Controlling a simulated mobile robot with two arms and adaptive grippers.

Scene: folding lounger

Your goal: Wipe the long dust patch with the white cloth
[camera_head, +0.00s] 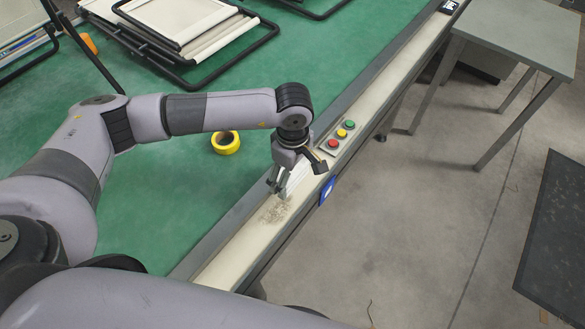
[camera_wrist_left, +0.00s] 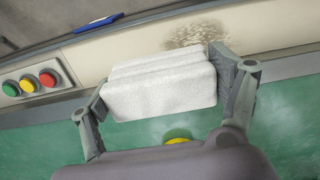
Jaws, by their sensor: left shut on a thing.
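My left gripper (camera_head: 292,187) is shut on the white cloth (camera_wrist_left: 160,85), a thick folded block held between its two fingers. In the head view the cloth (camera_head: 297,178) is partly hidden by the gripper. The dust patch (camera_head: 275,209) is a grey-brown speckled area on the cream edge strip (camera_head: 232,262), just below the gripper in the head view. In the left wrist view the dust patch (camera_wrist_left: 196,33) lies beyond the cloth's far right side. I cannot tell whether the cloth touches the strip. My right gripper is not in view.
A button panel (camera_head: 338,138) with red, yellow and green buttons sits on the strip beside the gripper. A yellow tape roll (camera_head: 226,142) lies on the green surface (camera_head: 190,195). Folded lounger frames (camera_head: 185,25) lie at the back.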

